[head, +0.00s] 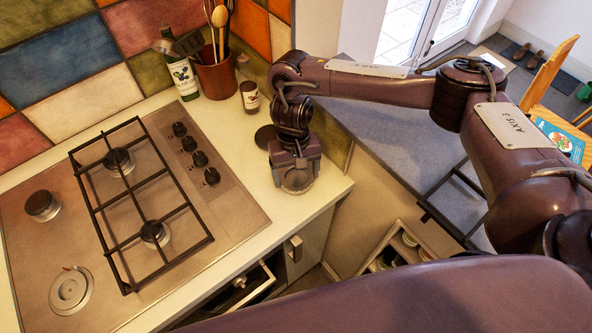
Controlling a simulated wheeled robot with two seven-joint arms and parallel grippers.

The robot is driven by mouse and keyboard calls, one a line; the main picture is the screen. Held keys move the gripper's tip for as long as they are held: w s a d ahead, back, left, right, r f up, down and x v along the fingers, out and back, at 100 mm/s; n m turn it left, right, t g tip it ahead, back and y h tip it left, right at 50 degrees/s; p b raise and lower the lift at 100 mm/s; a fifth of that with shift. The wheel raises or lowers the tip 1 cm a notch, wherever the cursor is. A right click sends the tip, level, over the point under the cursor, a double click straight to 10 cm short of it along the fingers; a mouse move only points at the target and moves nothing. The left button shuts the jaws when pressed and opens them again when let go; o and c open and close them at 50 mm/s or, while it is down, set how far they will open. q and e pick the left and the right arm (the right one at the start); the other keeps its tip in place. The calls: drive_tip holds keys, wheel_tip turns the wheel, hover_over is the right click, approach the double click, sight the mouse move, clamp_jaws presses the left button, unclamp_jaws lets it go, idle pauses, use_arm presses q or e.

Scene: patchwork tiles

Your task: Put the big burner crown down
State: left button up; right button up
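The big burner crown (298,183) is a round, pale metal piece at the tip of my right gripper (297,173). The gripper points down over the pale counter near its right front corner and appears shut on the crown. The fingers hide part of the crown, and I cannot tell whether it touches the counter. A dark round cap (265,137) lies on the counter just behind and left of the gripper. The hob (190,240) has an uncovered burner base (71,290) at its front left. My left gripper is not in view.
A utensil pot (217,77), a green bottle (183,75) and a small jar (249,96) stand along the tiled wall. Black pan grates (140,205) cover two burners. A drawer (245,290) is open below the counter. Bare counter (250,210) lies left of the gripper.

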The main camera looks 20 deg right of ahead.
sight(294, 172)
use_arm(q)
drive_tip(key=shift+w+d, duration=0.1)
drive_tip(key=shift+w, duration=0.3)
use_arm(e)
drive_tip(key=o, duration=0.4)
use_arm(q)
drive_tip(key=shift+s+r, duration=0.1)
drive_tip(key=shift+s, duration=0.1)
use_arm(e)
drive_tip(key=r, duration=0.4)
drive_tip(key=w+r, duration=0.1)
drive_tip(key=r, duration=0.3)
drive_tip(key=w+r, duration=0.1)
drive_tip(key=r, duration=0.3)
drive_tip(key=shift+r, duration=0.1)
drive_tip(key=shift+s, duration=0.1)
